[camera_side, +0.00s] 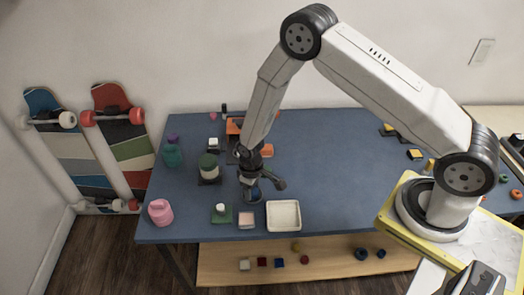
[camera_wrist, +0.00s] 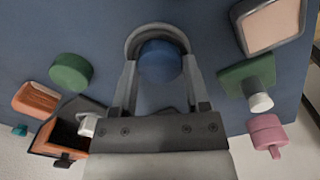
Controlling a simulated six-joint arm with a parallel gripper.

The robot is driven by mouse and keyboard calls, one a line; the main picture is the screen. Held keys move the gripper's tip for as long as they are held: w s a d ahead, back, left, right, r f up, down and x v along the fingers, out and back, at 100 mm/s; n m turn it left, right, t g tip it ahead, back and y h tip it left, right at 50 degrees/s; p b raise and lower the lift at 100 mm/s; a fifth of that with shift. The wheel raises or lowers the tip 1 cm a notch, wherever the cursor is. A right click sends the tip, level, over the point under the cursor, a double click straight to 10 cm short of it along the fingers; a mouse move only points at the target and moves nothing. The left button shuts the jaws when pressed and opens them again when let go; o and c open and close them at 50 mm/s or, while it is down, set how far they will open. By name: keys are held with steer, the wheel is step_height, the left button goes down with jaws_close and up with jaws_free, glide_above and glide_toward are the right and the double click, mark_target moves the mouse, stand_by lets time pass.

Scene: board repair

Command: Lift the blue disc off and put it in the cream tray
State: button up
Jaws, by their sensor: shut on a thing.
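The blue disc (camera_wrist: 160,61) sits between the two grey fingers of my gripper (camera_wrist: 161,70) in the wrist view. The fingers are shut on it, and its round top faces the camera. In the side view my gripper (camera_side: 252,185) is low over the front part of the blue table, and the disc (camera_side: 255,195) shows as a small blue patch under it. I cannot tell whether the disc is clear of what is beneath it. The cream tray (camera_side: 269,217) lies just to the right and nearer the front edge. It looks empty.
The table right of the tray is clear.

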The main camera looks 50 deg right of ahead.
steer(key=shift+r, duration=0.55)
steer(key=shift+r, duration=0.7)
steer(key=shift+r, duration=0.3)
steer(key=shift+r, duration=0.75)
steer(key=shift+r, duration=0.3)
steer(key=shift+r, duration=0.35)
